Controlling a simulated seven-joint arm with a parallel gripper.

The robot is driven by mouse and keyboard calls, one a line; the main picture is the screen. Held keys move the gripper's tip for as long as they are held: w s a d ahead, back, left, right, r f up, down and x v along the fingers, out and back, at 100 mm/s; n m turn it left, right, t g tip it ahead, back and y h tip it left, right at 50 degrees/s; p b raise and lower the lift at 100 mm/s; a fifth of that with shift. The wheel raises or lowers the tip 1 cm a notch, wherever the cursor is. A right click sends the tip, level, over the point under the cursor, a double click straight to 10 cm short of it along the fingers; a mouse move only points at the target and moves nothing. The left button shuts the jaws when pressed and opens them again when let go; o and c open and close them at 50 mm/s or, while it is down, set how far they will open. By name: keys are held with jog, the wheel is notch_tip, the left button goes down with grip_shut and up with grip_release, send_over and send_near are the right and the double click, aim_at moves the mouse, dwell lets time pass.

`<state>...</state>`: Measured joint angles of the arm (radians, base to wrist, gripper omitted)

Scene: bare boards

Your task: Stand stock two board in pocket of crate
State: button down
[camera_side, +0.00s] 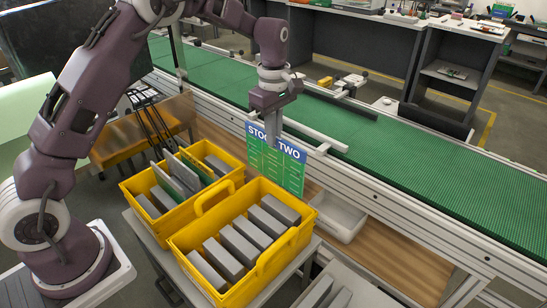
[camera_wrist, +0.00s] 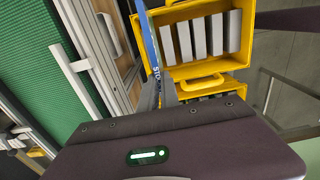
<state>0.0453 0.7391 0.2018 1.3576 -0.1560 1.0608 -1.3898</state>
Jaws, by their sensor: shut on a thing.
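My gripper (camera_side: 275,132) is shut on the top of the stock two board (camera_side: 292,176), a green panel with a blue strip reading "STOCK TWO". The board hangs upright behind the near yellow crate (camera_side: 288,250); whether it overlaps the crate's far edge cannot be told. In the wrist view the board (camera_wrist: 150,40) shows nearly edge-on between my fingers (camera_wrist: 160,95), to the left of a yellow crate (camera_wrist: 182,72). The near crate holds several grey blocks (camera_side: 240,246) with gaps between them. The gap floors are hidden.
A second yellow crate (camera_side: 182,222) stands to the left, with grey blocks and upright thin boards (camera_side: 182,174). A raised yellow handle (camera_side: 212,194) stands between the crates. A green conveyor (camera_side: 400,150) with metal rails runs behind. A pale bin (camera_side: 338,214) sits at right.

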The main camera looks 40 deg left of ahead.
notch_tip(320, 180, up, 4)
jog(key=shift+f, duration=0.25)
jog(key=s+a, duration=0.4)
jog(key=a, duration=0.5)
jog(key=s+a, duration=0.3)
jog(key=a, duration=0.6)
jog(key=s+a, duration=1.3)
jog(key=s, duration=0.3)
notch_tip(320, 180, down, 11)
jog(key=shift+s, duration=0.2)
jog(key=shift+f, duration=0.1)
notch_tip(320, 180, down, 12)
jog(key=shift+f, duration=0.1)
